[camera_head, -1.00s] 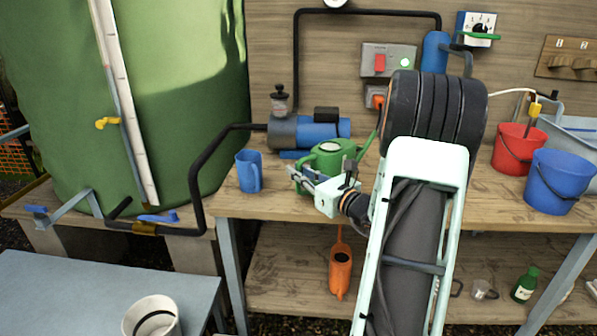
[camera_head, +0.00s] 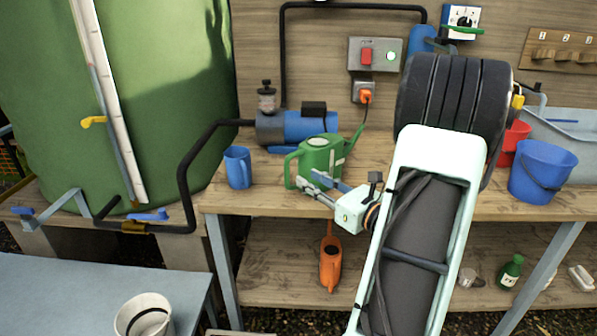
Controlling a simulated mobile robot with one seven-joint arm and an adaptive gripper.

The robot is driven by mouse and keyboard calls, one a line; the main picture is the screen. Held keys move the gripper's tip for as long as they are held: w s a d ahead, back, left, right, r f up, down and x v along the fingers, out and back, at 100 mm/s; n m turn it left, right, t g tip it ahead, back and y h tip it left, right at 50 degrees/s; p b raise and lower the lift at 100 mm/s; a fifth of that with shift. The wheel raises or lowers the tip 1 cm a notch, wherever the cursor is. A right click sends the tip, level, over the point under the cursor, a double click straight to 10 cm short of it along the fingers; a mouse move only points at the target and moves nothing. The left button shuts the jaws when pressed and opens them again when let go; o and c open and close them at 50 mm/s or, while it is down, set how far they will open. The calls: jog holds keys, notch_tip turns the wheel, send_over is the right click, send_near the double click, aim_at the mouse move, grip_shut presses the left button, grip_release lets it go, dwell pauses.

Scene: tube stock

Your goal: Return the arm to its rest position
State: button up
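My gripper (camera_head: 312,184) is at the end of my arm, in front of the wooden bench. It points left, in front of the green watering can (camera_head: 316,160) and covers part of it. Its two fingers look spread a little apart with nothing between them. I cannot tell whether it touches the can. My arm (camera_head: 425,225) rises from the bottom of the view and hides the middle right of the bench.
A blue jug (camera_head: 238,168) and a blue pump (camera_head: 307,127) stand on the bench (camera_head: 225,200). A red bucket (camera_head: 511,142) and blue bucket (camera_head: 541,172) are at right. A grey table (camera_head: 70,290) with a white pot (camera_head: 145,316) is front left.

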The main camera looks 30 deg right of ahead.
jog(key=shift+s+d, duration=0.1)
jog(key=shift+s, duration=0.9)
